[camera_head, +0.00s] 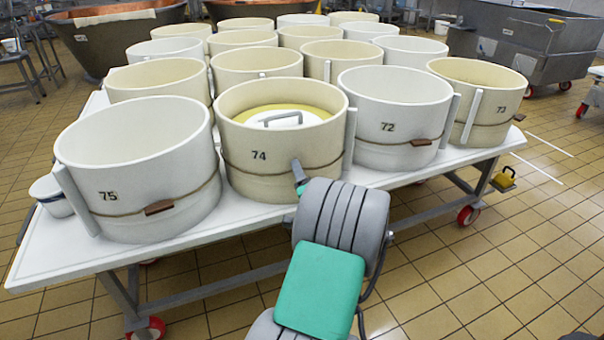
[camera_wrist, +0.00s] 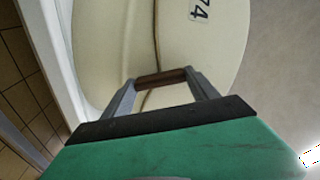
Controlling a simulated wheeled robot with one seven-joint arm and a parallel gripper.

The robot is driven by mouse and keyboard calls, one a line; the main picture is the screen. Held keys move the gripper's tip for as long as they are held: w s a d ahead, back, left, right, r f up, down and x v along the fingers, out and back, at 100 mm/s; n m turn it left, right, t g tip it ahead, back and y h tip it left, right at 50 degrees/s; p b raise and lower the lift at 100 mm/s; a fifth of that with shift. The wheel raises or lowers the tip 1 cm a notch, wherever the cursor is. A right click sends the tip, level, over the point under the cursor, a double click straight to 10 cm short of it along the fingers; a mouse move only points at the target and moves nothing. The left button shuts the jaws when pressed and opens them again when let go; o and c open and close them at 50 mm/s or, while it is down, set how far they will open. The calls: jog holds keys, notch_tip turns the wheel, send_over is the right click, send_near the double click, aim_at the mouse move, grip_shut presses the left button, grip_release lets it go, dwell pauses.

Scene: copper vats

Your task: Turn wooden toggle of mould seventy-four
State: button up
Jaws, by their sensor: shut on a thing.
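Mould seventy-four (camera_head: 262,165) is a cream round hoop near the front of the white table, marked 74. A yellow disc with a white handled lid (camera_head: 290,118) sits inside it. A cord (camera_head: 245,172) runs around its lower wall. In the wrist view the mould's wall (camera_wrist: 205,55) fills the upper middle, with part of its number at the top. The brown wooden toggle (camera_wrist: 162,78) lies on the cord between my fingertips. My gripper (camera_wrist: 160,84) is shut on it; the gripper (camera_head: 299,172) also shows in the head view against the mould's front. There the toggle is hidden.
Mould 75 (camera_head: 125,165) stands close at left, mould 72 (camera_head: 390,115) at right and mould 73 (camera_head: 490,100) beyond. Several more moulds fill the rear of the wheeled table (camera_head: 240,215). A small white tub (camera_head: 50,195) is at the left edge. Tiled floor in front is open.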

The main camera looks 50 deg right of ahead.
jog(key=shift+m+p, duration=1.1)
jog(key=shift+m, duration=1.2)
jog(key=o, duration=1.4)
jog(key=shift+c, duration=0.2)
jog(key=v, duration=0.7)
jog(key=shift+s+a, duration=0.2)
jog(key=shift+s, duration=0.2)
